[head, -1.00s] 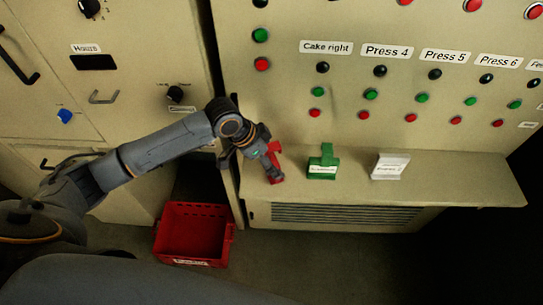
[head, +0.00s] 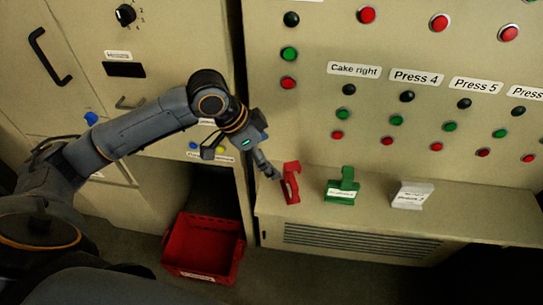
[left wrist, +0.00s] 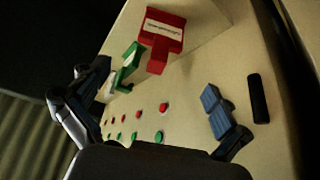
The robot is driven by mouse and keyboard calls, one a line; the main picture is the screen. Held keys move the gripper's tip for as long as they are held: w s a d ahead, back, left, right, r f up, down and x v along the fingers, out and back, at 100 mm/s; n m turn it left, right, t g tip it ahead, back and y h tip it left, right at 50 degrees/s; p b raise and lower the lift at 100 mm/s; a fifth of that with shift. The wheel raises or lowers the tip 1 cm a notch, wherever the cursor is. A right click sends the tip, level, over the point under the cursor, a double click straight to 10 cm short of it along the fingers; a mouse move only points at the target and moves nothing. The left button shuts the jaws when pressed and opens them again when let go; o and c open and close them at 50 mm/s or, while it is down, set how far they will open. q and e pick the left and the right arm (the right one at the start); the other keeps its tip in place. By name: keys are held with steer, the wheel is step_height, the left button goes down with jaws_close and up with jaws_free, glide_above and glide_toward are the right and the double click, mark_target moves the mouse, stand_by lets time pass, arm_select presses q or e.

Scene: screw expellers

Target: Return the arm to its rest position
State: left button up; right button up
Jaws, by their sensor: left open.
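My left gripper (head: 268,166) is open and empty, just left of the red holder (head: 290,183) in the head view. The red holder stands on the ledge with a white label. In the left wrist view my left gripper (left wrist: 152,108) has its fingers spread wide, and the red holder (left wrist: 162,38) lies beyond them, with nothing between the fingers. My left arm reaches in from the left with a bent elbow. My right gripper is not in view.
A green holder (head: 342,187) and a white holder (head: 412,195) stand on the ledge (head: 470,222) to the right. A panel of buttons rises behind. A red crate (head: 203,248) is on the floor below. A cabinet with handles and knobs is at the left.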

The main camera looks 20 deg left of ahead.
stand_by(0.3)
arm_select(q)
steer(key=s+d+f+n+t, duration=0.1)
steer(key=s+d+f+n, duration=0.1)
steer(key=s+d+f, duration=0.6)
steer(key=s+a+f+n+y, duration=0.2)
steer(key=s+a+f+n, duration=0.15)
steer(key=s, duration=0.25)
steer(key=s+a+f+n+y, duration=0.2)
steer(key=s+a+f+n, duration=0.15)
steer(key=s, duration=0.25)
step_height(320, 180, down, 29)
steer(key=s+a+g, duration=0.1)
steer(key=s+g, duration=0.1)
steer(key=s, duration=0.1)
steer(key=s+a+f+m+g+b, duration=0.1)
steer(key=s+a+f, duration=0.2)
steer(key=s+f, duration=1.2)
steer(key=shift+s+b, duration=0.3)
steer(key=shift+s, duration=0.15)
